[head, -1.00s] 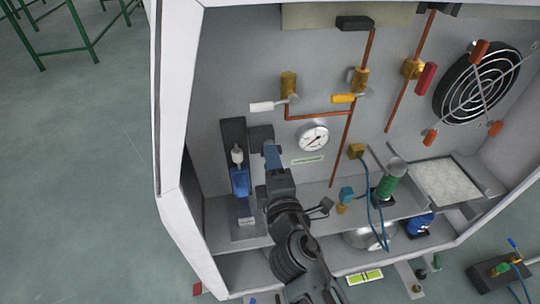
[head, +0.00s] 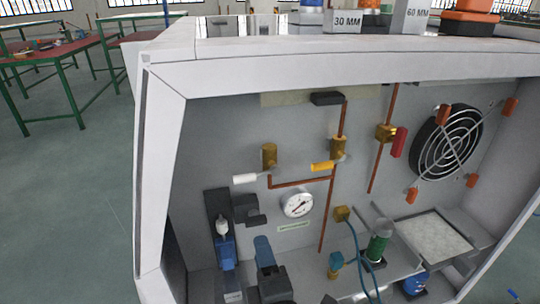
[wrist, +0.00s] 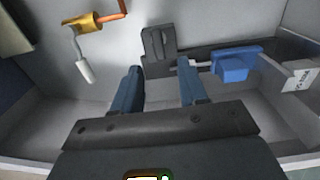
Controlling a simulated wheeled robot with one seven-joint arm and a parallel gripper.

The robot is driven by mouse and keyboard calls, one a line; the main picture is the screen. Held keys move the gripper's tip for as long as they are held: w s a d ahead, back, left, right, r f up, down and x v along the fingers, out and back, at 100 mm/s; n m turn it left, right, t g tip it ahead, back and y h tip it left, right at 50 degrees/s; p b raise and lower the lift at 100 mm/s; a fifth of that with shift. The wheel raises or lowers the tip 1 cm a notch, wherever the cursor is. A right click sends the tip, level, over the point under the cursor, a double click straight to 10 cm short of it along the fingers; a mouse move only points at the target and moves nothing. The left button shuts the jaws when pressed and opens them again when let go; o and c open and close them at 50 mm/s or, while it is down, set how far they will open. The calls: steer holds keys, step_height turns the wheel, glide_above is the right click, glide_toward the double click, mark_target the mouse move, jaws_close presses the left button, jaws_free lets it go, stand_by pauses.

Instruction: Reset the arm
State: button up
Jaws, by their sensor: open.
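My gripper (head: 262,246) is at the bottom of the head view, inside the white cabinet (head: 330,70), just below a dark grey block on the back wall (head: 246,208). In the wrist view its two blue fingers (wrist: 160,88) are spread apart with nothing between them. The dark block (wrist: 158,50) stands beyond the fingertips, apart from them. A blue clamp-like part (head: 226,250) on a dark rail is left of the gripper in the head view. It shows right of the fingers in the wrist view (wrist: 236,64). The rest of my arm is mostly out of view.
On the back wall are a white-handled valve (head: 268,160), a yellow-handled valve (head: 338,150), a gauge (head: 297,204), copper pipes and a caged fan (head: 448,148). A green cylinder (head: 378,247) and a blue hose stand right of my gripper. Green-legged tables (head: 60,55) are far left.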

steer(key=s+d+m+g+h+p, duration=0.1)
steer(key=s+d+m+p, duration=0.2)
steer(key=s+d+m, duration=0.55)
steer(key=s+d+m+g+h+p, duration=0.15)
steer(key=s+d, duration=0.45)
steer(key=s, duration=0.7)
steer(key=s+d+r+m+h+p, duration=0.1)
steer(key=s+d+r+m+p, duration=0.1)
steer(key=s+d+r+m, duration=0.2)
steer(key=s+d+r+m+h+p, duration=0.1)
steer(key=s+d+r+m, duration=0.4)
steer(key=s+r, duration=0.5)
steer(key=s+m+p, duration=0.1)
steer(key=s+m, duration=0.1)
steer(key=shift+s+r+p, duration=0.3)
steer(key=shift+r+p, duration=0.1)
steer(key=shift+h, duration=0.25)
